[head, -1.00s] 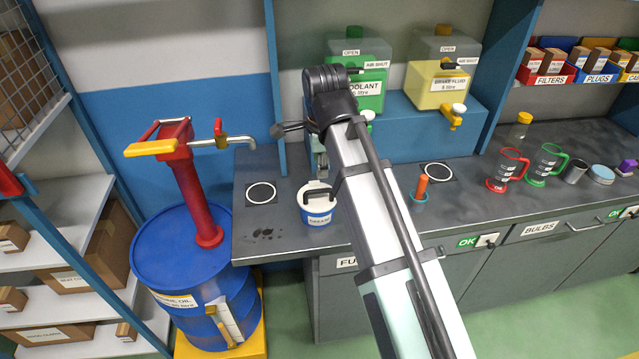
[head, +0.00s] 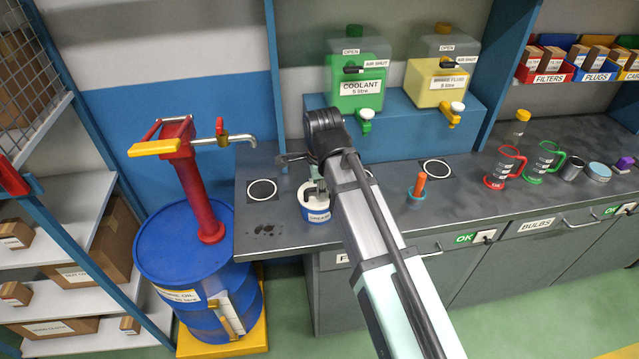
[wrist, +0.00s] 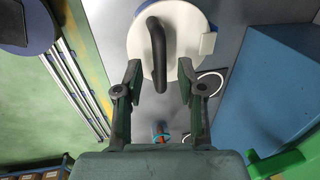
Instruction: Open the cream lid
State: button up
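The cream lid (wrist: 183,61) sits on a white-and-blue tub labelled grease (head: 318,215) near the front-left of the counter. In the wrist view the lid is a round disc with a dark bar handle (wrist: 157,50) and a small pale tab at its right edge. My gripper (wrist: 160,75) is open, with one fingertip on each side of the handle and gaps between. In the head view my gripper (head: 318,182) is directly over the tub, and the arm partly hides the lid. Whether the fingertips touch the lid is unclear.
A blue drum (head: 195,260) with a red pump (head: 190,185) stands left of the counter; its spout reaches towards the tub. Coolant (head: 358,85) and brake fluid (head: 442,85) containers stand on a blue shelf behind. An orange-handled tool (head: 419,186) stands to the right.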

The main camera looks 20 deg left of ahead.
grip_shut()
jog(key=shift+w+r, duration=0.1)
jog(key=shift+r, duration=0.05)
